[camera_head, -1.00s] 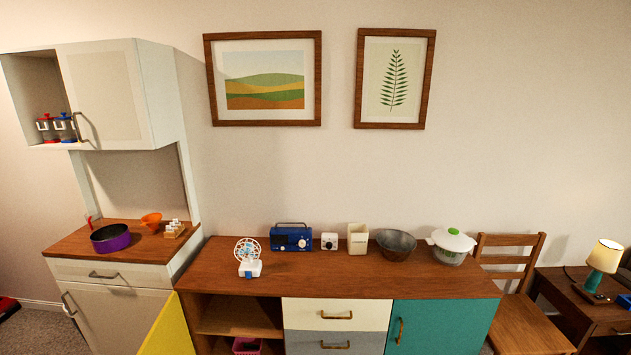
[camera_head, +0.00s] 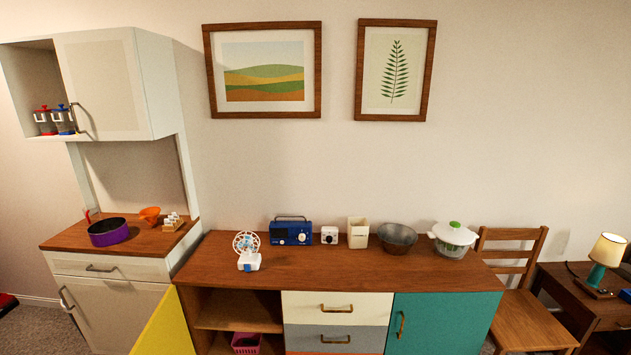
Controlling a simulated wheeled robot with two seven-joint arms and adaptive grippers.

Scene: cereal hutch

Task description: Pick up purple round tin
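A purple round tin (camera_head: 108,232), open at the top with a dark inside, sits on the wooden counter of the hutch (camera_head: 70,239) at the left. Neither of my grippers shows in the head view.
An orange funnel-like thing (camera_head: 150,215) and a small rack with white pieces (camera_head: 173,222) stand right of the tin. The sideboard (camera_head: 330,275) holds a white fan (camera_head: 247,250), a blue radio (camera_head: 291,232), a metal bowl (camera_head: 397,238) and a white-lidded pot (camera_head: 453,238). A yellow door (camera_head: 165,328) stands open below.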

